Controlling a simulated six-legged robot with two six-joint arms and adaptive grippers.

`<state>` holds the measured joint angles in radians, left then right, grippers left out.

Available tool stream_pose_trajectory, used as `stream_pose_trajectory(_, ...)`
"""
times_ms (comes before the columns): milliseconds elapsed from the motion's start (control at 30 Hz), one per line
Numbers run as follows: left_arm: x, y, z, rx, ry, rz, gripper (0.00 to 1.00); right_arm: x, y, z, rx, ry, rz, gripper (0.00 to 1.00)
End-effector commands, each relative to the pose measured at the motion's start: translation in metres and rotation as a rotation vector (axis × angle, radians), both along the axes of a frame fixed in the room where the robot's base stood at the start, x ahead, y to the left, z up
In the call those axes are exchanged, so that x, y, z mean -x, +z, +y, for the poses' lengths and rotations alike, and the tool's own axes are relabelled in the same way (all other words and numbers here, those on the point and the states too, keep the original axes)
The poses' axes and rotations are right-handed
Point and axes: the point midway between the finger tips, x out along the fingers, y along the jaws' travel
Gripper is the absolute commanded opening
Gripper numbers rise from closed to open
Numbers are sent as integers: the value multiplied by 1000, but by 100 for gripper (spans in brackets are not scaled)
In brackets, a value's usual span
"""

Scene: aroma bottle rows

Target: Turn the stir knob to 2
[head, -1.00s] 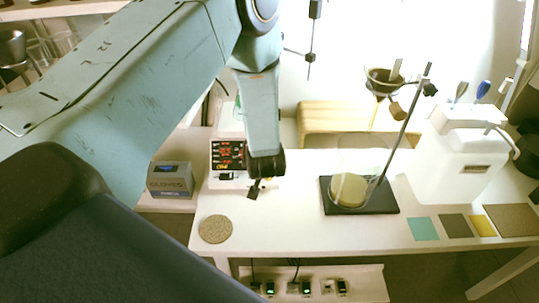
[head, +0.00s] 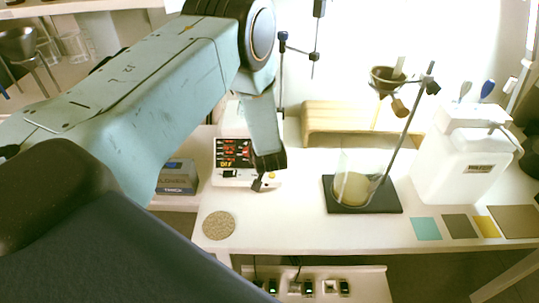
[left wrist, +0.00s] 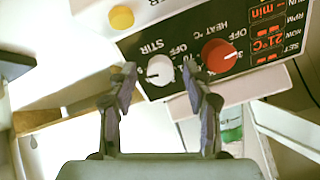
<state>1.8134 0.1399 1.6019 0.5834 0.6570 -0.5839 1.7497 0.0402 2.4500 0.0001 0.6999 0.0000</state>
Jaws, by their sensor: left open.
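The hotplate stirrer (head: 233,153) stands at the left end of the white table, its black panel with red digits facing front. In the left wrist view the white stir knob (left wrist: 160,70) sits on the panel beside the red heat knob (left wrist: 219,55). My left gripper (head: 260,183) is in front of the stirrer's lower right side. In the left wrist view its open fingers (left wrist: 160,78) appear on either side of the stir knob; I cannot tell whether they touch it. In the head view the gripper and arm hide part of the stirrer. My right gripper is not in view.
A round cork mat (head: 219,226) lies in front of the stirrer. A glass beaker (head: 354,187) stands on a dark stand base (head: 389,203) to the right. The table between stirrer and stand is clear.

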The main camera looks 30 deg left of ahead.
Motion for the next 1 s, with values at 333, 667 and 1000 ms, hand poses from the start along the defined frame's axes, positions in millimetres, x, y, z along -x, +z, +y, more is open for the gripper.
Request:
stream_pose_trajectory(333, 0, 0, -1, 0, 0, 0, 34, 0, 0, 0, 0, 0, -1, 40)
stream_pose_trajectory(667, 0, 0, -1, 0, -1, 0, 6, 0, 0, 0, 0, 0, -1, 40)
stream_pose_trajectory(1000, 0, 0, 0, 12, 12, -7, 0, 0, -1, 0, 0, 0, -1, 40)
